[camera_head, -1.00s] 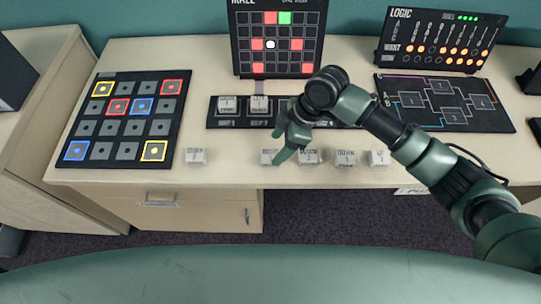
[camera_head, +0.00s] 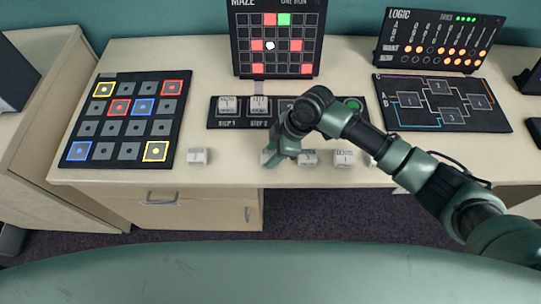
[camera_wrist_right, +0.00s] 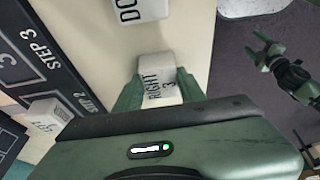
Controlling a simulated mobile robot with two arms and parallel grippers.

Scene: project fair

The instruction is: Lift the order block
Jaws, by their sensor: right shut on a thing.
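The order block (camera_wrist_right: 160,82) is a small white block. In the right wrist view its top reads "RIGHT 3". My right gripper (camera_wrist_right: 157,92) is shut on it, one finger on each side. In the head view my right gripper (camera_head: 276,158) is low at the front of the table, and the block (camera_head: 266,156) is partly hidden by it. I cannot tell whether the block is off the table. My left gripper (camera_wrist_right: 268,48) shows small at the right of the wrist view, apart from everything, its fingers seemingly spread; the head view does not show it.
A black step tray (camera_head: 240,123) behind the gripper holds blocks in steps 1 and 2. Loose blocks stand on both sides, including a near one (camera_head: 308,158) on the right. A maze board (camera_head: 276,75), a tile board (camera_head: 100,150) and a logic panel (camera_head: 400,125) surround the area.

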